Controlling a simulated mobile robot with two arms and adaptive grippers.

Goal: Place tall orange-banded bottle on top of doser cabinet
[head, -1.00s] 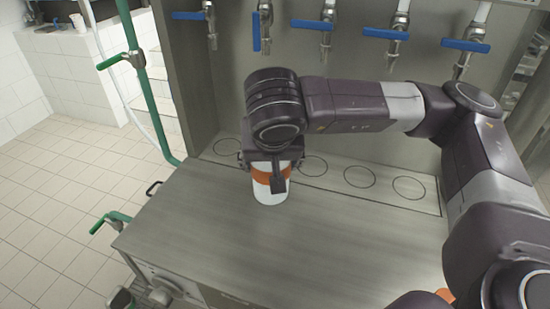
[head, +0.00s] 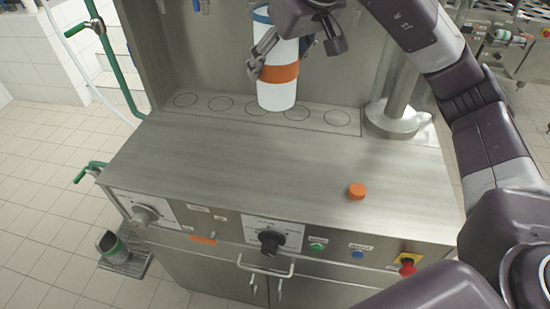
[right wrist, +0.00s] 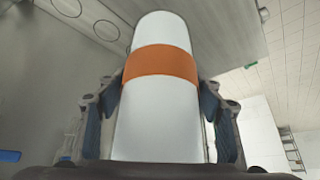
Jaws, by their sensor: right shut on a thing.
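The tall white bottle with an orange band (head: 279,88) is upright in my right gripper (head: 284,48), near the back strip of the doser cabinet top. In the right wrist view the bottle (right wrist: 155,115) sits between the two fingers (right wrist: 160,100), which close on its sides. The steel doser cabinet (head: 215,155) has a broad flat top, mostly bare. The bottle's base shows over the ringed strip; I cannot tell whether it touches the surface. My left gripper is not in view.
A small orange cap (head: 357,191) lies on the cabinet top at right. A steel column on a round base (head: 392,122) stands behind it. The front panel has knobs (head: 270,240) and a red button (head: 407,267).

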